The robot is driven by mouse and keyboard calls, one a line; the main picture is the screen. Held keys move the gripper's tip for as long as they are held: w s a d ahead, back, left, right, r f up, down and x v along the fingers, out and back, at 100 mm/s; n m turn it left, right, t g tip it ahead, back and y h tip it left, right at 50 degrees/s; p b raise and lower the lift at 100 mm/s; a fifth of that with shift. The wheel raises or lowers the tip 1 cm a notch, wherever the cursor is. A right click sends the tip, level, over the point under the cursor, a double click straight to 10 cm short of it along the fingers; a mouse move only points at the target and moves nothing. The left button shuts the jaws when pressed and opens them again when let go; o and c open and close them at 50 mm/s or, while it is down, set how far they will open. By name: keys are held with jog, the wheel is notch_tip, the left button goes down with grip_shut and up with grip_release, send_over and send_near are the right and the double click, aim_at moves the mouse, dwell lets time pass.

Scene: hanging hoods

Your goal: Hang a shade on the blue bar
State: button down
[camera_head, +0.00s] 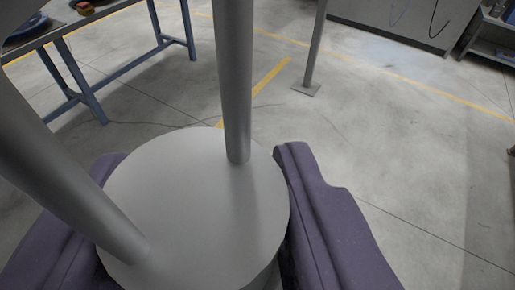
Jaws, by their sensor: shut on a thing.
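A grey round shade (190,190) with a flat top fills the lower middle of the head camera view. Two thick grey tubes rise from its top and leave the picture at the top and left edges. My gripper (200,158) has a purple finger on each side of the shade and is shut on it, holding it above the floor. The lower part of the shade is hidden. I cannot make out a blue bar in this view.
A table (68,28) with blue legs stands at the upper left, with objects on it. A grey post (313,50) stands on a square foot plate beyond the shade. A grey cabinet (410,22) and shelves (492,40) are at the upper right.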

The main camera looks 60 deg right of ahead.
jog(key=shift+w+a+f+p, duration=0.1)
jog(key=shift+w+p, duration=0.35)
jog(key=shift+w, duration=1.5)
jog(key=shift+w+a+f+p, duration=0.1)
jog(key=shift+w+p, duration=0.3)
jog(key=shift+w, duration=1.55)
jog(key=shift+w+a, duration=0.15)
jog(key=shift+w, duration=0.2)
jog(key=shift+w, duration=0.15)
jog(key=shift+w, duration=1)
jog(key=shift+w, duration=0.15)
jog(key=w, duration=0.2)
jog(key=shift+w, duration=0.35)
jog(key=shift+f+b, duration=1.3)
jog(key=shift+b, duration=0.25)
